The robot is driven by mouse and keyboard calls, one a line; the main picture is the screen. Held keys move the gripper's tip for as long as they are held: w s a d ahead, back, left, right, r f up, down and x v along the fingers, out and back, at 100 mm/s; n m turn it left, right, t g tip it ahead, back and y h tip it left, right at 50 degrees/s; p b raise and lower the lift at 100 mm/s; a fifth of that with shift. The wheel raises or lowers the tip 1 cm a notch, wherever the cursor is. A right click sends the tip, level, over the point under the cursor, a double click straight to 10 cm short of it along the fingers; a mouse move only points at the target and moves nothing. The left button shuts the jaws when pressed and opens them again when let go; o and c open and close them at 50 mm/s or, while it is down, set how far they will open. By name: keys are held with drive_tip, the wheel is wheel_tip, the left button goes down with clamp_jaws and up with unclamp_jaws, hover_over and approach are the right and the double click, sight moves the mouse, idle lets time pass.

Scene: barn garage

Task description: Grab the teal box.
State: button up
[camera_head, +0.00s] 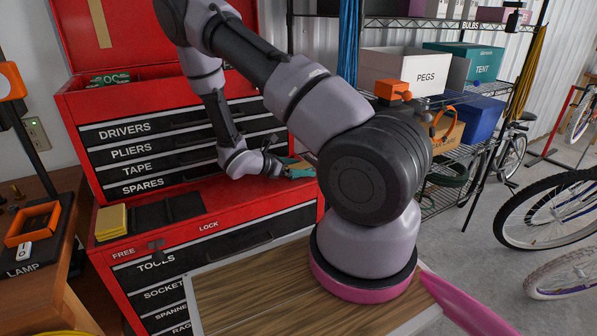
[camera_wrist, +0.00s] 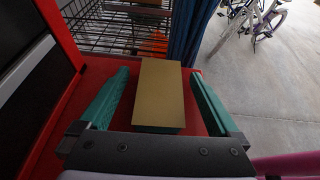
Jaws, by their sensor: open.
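My gripper (camera_wrist: 160,73) is open, with one teal finger on each side of a small box (camera_wrist: 159,98). The box has a flat tan top and a dark teal near side, and it is on the red tool chest top. A gap shows between the box and each finger; the left gap looks slightly wider. In the head view my gripper (camera_head: 299,168) is low over the right end of the chest top, and the box is mostly hidden there. A larger teal box marked TENT (camera_head: 484,64) stands on the wire shelf.
The red tool chest (camera_head: 262,198) has a raised drawer section behind my gripper. A yellow block (camera_head: 111,222) lies at its left. The wire shelf holds a white PEGS box (camera_head: 405,75) and a blue bin (camera_head: 482,118). Bicycles (camera_head: 545,205) stand at the right.

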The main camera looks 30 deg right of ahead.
drive_tip(key=c, duration=1.5)
drive_tip(key=shift+o, duration=0.2)
